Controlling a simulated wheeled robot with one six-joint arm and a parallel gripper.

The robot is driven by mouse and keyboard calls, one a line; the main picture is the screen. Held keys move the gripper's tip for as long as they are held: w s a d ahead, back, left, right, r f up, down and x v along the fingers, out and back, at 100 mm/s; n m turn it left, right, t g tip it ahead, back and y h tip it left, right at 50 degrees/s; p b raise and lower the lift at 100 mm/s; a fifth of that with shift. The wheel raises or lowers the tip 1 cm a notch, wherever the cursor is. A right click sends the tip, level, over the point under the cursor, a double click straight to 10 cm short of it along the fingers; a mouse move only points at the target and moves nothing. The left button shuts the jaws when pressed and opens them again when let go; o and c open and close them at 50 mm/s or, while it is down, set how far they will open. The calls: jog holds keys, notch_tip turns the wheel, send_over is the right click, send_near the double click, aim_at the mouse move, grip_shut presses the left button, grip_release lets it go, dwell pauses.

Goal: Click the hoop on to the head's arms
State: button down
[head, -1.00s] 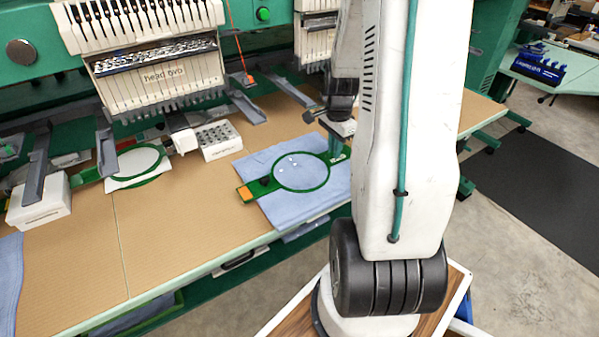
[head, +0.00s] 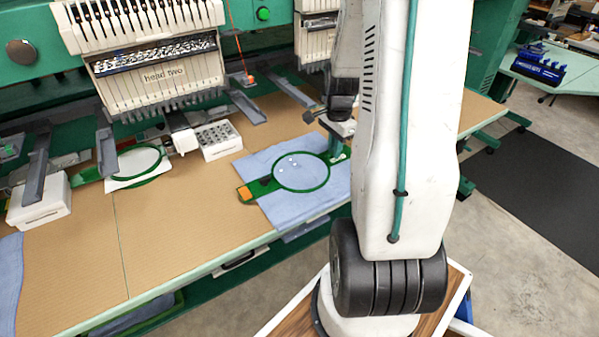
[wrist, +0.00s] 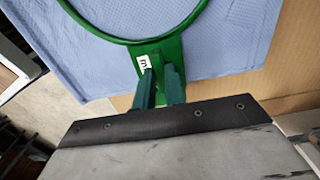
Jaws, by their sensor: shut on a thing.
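The green hoop (head: 302,191) lies level over light blue cloth (head: 272,212) on the table, right of the machine head labelled head two (head: 158,78). Its left bracket carries an orange patch (head: 245,193). My gripper (head: 338,153) is at the hoop's right bracket, partly behind my arm in the head view. In the wrist view, my gripper's two teal fingers (wrist: 159,82) are shut on the green bracket (wrist: 162,50) beside a white label. Grey arms (head: 246,104) stick out below the head. The hoop is apart from them, to their front right.
Another green hoop (head: 163,176) with white backing sits at the left arms. A white box of bobbins (head: 221,140) and a white box (head: 40,205) stand on the tan table (head: 175,235). The table front between the boxes and blue cloth is clear.

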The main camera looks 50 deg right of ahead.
jog(key=shift+r, duration=0.1)
jog(key=shift+r, duration=2.05)
